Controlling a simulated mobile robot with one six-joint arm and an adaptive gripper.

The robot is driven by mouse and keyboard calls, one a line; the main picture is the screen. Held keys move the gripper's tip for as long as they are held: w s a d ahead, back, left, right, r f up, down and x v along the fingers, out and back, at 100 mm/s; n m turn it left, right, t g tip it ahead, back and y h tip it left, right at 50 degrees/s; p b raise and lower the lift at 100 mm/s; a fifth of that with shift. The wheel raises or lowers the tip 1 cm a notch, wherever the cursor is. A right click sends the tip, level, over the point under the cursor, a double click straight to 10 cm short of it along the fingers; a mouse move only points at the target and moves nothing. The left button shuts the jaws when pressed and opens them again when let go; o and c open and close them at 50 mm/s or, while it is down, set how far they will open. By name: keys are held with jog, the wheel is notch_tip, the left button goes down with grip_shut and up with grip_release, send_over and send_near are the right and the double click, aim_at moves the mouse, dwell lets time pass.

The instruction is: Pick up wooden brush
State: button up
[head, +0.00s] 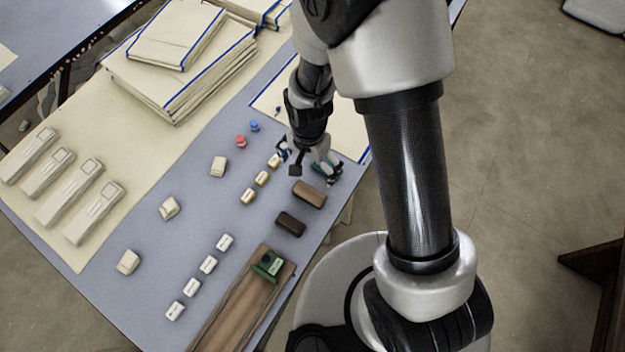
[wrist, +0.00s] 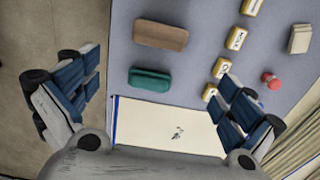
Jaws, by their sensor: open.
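A brown wooden brush-like block (head: 309,194) lies on the grey-blue tabletop, just below my gripper (head: 313,170) in the head view. In the wrist view the same brown block (wrist: 160,36) lies at the top, beyond my gripper (wrist: 158,82). A darker brown block (head: 291,224) lies nearer the table's lower edge. A green block (wrist: 150,79) lies between my spread fingers in the wrist view, apart from them. In the head view my gripper partly hides it. My gripper is open and holds nothing.
A blue-edged white sheet (wrist: 165,124) lies beside the green block. Small white blocks (head: 208,264), yellow-edged blocks (head: 262,178) and red (head: 241,141) and blue (head: 254,125) pieces lie nearby. A wooden tray (head: 222,315) lies along the table edge. Folded cloths (head: 185,75) are stacked at the back.

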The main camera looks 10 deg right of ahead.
jog(key=b, duration=0.3)
send_near(309, 192)
jog(key=f, duration=0.5)
jog(key=shift+w+d+f, duration=0.15)
jog(key=shift+w+f, duration=0.1)
jog(key=shift+w, duration=0.05)
jog(key=f, duration=0.1)
jog(key=f+b, duration=0.1)
jog(key=f, duration=0.1)
jog(key=f+b, duration=0.1)
jog(key=shift+s+f, duration=0.15)
jog(key=shift+s, duration=0.15)
jog(key=shift+f, duration=0.45)
jog(key=shift+r, duration=0.1)
jog(key=c, duration=0.9)
jog(key=shift+c, duration=0.2)
notch_tip(309, 192, up, 20)
jog(key=p, duration=0.6)
